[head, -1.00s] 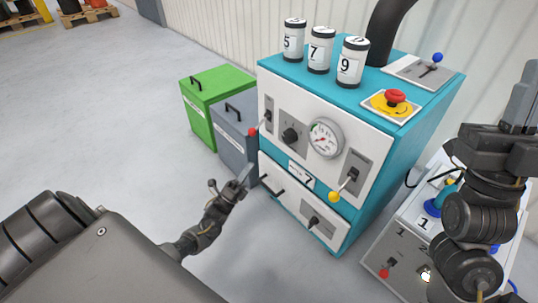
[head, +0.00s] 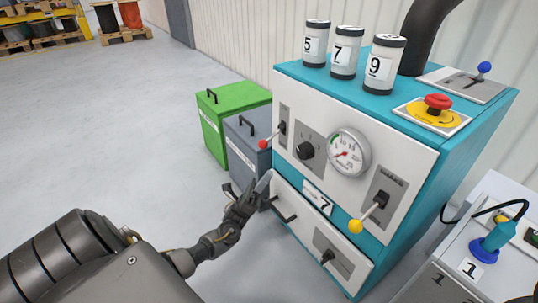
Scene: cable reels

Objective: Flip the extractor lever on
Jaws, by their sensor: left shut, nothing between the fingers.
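The teal machine (head: 415,222) carries three levers, and I cannot read which one is labelled extractor. A blue-knobbed lever (head: 484,68) stands on a grey plate on top, by the black duct (head: 431,30). A red-knobbed lever (head: 264,144) sticks out at the front panel's left, its knob below its pivot. A yellow-knobbed lever (head: 356,226) hangs low at the front panel's right. My left gripper (head: 263,183) is shut and empty, in front of the machine's lower left, below the red knob and apart from it. My right gripper is out of view.
Canisters 5 (head: 316,45), 7 (head: 346,54) and 9 (head: 384,66) and a red stop button (head: 438,103) are on top. Green (head: 227,122) and grey (head: 250,147) bins stand at left. A white unit (head: 450,262) stands at right. The left floor is clear.

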